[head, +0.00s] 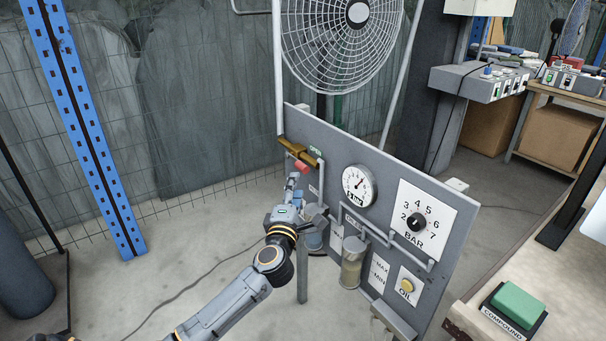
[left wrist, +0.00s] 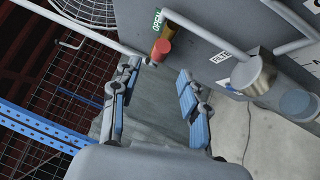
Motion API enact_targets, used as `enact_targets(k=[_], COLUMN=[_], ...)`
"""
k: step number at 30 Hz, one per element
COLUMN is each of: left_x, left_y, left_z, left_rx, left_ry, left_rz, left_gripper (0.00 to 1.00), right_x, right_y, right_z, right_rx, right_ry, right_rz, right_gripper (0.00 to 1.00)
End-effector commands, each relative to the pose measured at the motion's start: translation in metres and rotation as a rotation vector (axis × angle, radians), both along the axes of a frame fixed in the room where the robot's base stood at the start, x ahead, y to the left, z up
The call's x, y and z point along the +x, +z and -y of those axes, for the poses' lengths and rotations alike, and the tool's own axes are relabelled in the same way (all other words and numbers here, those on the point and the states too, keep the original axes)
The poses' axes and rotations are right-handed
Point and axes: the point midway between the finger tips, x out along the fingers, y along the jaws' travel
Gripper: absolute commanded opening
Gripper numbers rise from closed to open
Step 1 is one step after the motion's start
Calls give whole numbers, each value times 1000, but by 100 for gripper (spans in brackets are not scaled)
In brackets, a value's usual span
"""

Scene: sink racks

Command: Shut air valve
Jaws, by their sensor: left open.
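The air valve (head: 297,151) is at the upper left of a grey upright panel, with a brass-coloured part and a red end (head: 302,166). A green OPEN label (head: 316,149) is beside it. In the left wrist view the red end (left wrist: 161,49) points out from the panel, beyond the fingertips. My left gripper (head: 304,200) is just below the valve in the head view. Its blue-padded fingers are spread apart with nothing between them, as the left wrist view (left wrist: 158,92) shows. No contact with the valve is visible. My right gripper is out of view.
The grey panel (head: 455,225) also carries a gauge (head: 358,185), a BAR knob (head: 417,221), pipes, a filter bowl (head: 352,262) and an OIL knob (head: 407,285). A fan (head: 340,45) stands behind it. A bench with a green block (head: 519,304) is at right. The floor at left is mostly clear.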

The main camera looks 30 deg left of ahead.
Motion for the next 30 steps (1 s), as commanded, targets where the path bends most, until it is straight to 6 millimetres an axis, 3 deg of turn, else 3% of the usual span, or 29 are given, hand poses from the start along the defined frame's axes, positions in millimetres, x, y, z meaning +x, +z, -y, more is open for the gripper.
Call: enact_targets(k=[3, 10, 15, 24, 30], left_x=[24, 58, 68, 69, 69], left_y=[3, 7, 9, 10, 10], left_z=[-11, -24, -29, -29, -29], left_rx=[0, 0, 1, 1, 1], left_ry=[1, 0, 0, -1, -1], left_rz=[3, 0, 0, -1, -1], left_gripper=[45, 45, 45, 45, 4], right_x=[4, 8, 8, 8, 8], right_y=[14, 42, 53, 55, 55], right_z=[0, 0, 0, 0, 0], right_rx=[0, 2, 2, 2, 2], right_ry=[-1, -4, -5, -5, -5], right_rz=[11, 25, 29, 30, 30], right_gripper=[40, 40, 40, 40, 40])
